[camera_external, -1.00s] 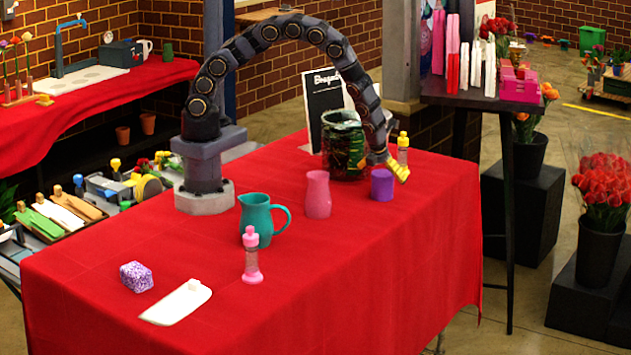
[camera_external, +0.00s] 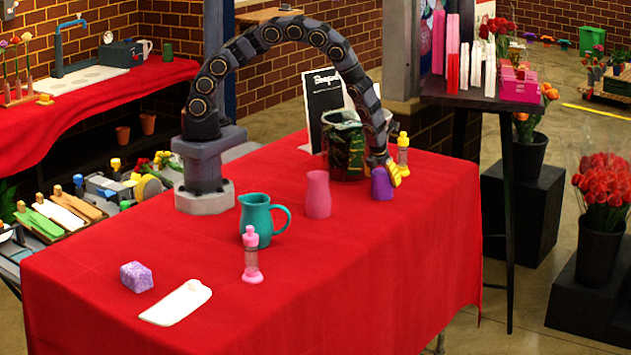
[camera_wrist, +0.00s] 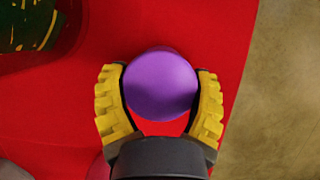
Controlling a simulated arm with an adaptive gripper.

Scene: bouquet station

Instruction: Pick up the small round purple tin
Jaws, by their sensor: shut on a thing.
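The small round purple tin (camera_external: 382,185) stands near the back right of the red table in the outside view. It now shows a rounded, narrower top there; I cannot tell whether it is tilted. In the wrist view the purple tin (camera_wrist: 160,84) is a smooth round shape between my two yellow fingers. My gripper (camera_external: 396,172) is shut on it, one finger on each side (camera_wrist: 160,80). In the outside view the tin partly hides the fingers. I cannot tell whether its base is clear of the cloth.
A dark green patterned pot (camera_external: 343,148) stands behind left of the tin. A pink vase (camera_external: 318,195) is to its left, and a yellow-capped bottle (camera_external: 403,152) is close behind right. A teal jug (camera_external: 258,214) and pink bottle (camera_external: 251,262) stand nearer. The front right of the table is clear.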

